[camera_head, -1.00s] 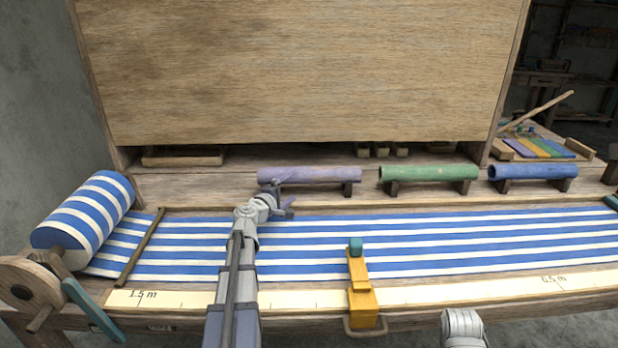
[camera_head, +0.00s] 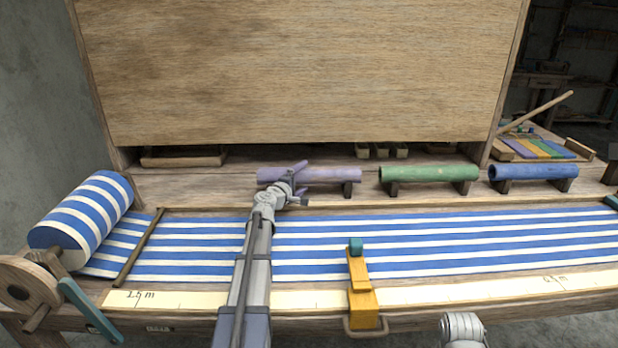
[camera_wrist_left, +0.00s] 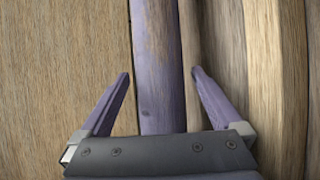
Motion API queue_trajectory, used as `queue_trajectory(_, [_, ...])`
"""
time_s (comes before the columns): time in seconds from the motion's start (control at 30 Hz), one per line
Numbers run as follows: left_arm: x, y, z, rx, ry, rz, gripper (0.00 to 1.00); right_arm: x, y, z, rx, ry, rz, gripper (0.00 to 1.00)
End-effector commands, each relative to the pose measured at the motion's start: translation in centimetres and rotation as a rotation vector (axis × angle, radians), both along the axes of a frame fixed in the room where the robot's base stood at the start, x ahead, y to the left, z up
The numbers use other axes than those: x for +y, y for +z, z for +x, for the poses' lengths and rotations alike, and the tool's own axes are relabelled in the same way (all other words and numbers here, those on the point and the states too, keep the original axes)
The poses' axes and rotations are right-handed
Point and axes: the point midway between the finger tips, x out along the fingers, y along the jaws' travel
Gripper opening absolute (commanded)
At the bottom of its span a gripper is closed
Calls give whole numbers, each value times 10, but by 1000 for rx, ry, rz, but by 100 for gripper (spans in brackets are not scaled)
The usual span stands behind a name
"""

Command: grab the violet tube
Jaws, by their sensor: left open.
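The violet tube (camera_head: 328,175) lies level on dark supports at the back of the loom, below the big wooden board. My left gripper (camera_head: 300,182) is at the tube's left half and hides part of it. In the left wrist view the tube (camera_wrist_left: 158,65) runs upright through the picture, its violet surface worn to bare wood in places. The open fingers of my left gripper (camera_wrist_left: 160,82) stand on either side of it, with a gap to each side. The part of my right arm at the bottom of the head view shows no fingers.
A green tube (camera_head: 430,174) and a blue tube (camera_head: 533,171) rest to the right on the same ledge. Blue-and-white striped cloth (camera_head: 430,240) covers the loom bed. A yellow clamp (camera_head: 361,290) stands at the front. The wooden board (camera_head: 300,75) rises behind the tubes.

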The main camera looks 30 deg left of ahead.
Motion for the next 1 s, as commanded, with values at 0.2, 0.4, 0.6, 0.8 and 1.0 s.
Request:
queue_trajectory(0.2, [0, 0, -1, 0, 0, 0, 83, 0, 0, 0, 0, 0, 0, 50])
queue_trajectory(0.4, [0, 0, -1, 0, 0, 0, 61, 0, 0, 0, 0, 0, 0, 50])
queue_trajectory(0.6, [0, 0, -1, 0, 0, 1, 38, 0, 0, 0, 0, 0, 0, 50])
queue_trajectory(0.8, [0, 0, -1, 1, 0, 1, 16, 0, 0, 0, 0, 0, 0, 50])
queue_trajectory(1.0, [0, 0, -1, 0, 0, 0, 0, 0, 0, 0, 0, 0, 0, 50])
